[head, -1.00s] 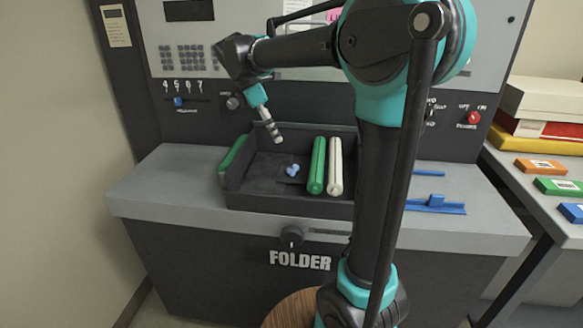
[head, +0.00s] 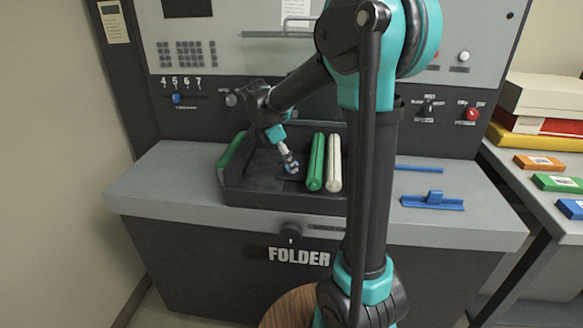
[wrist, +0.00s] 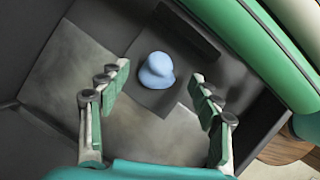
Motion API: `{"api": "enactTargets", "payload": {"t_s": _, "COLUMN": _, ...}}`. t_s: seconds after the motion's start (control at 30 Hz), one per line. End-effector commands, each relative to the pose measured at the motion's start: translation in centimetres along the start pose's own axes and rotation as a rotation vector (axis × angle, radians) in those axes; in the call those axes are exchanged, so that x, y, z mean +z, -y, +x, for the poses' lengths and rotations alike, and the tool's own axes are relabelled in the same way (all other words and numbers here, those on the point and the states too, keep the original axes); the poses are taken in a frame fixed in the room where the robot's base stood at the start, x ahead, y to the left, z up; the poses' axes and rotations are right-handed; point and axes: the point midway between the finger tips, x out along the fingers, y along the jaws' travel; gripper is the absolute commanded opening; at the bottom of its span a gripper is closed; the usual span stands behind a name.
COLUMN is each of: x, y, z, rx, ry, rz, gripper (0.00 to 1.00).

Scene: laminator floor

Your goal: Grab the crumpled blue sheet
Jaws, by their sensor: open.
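The crumpled blue sheet (wrist: 157,71) is a small light-blue lump on the dark floor of the black tray (head: 285,197). In the head view it (head: 291,167) shows at the tips of my gripper, partly hidden by it. My gripper (head: 289,162) reaches down into the tray from above. In the wrist view my gripper (wrist: 158,98) is open, with one finger on each side of the picture. The blue sheet lies ahead of the fingertips, between their lines, and nothing is held.
A blue sliding piece (head: 433,201) lies on the grey counter to the right.

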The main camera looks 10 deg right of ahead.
Motion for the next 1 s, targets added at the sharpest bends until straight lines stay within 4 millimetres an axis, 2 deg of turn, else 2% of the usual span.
{"api": "enactTargets", "payload": {"t_s": 0.1, "x": 0.03, "y": 0.0, "z": 1.01, "rx": 0.0, "ry": 0.0, "rz": 0.001, "gripper": 0.64}}
{"api": "enactTargets", "payload": {"t_s": 0.37, "x": 0.02, "y": 0.02, "z": 1.18, "rx": 0.0, "ry": 0.0, "rz": 0.0, "gripper": 0.64}}
{"api": "enactTargets", "payload": {"t_s": 0.67, "x": 0.01, "y": 0.02, "z": 1.16, "rx": 0.0, "ry": 0.0, "rz": 0.0, "gripper": 0.28}}
{"api": "enactTargets", "payload": {"t_s": 1.0, "x": 0.03, "y": 0.02, "z": 1.12, "rx": 0.0, "ry": 0.0, "rz": 0.0, "gripper": 0.28}}
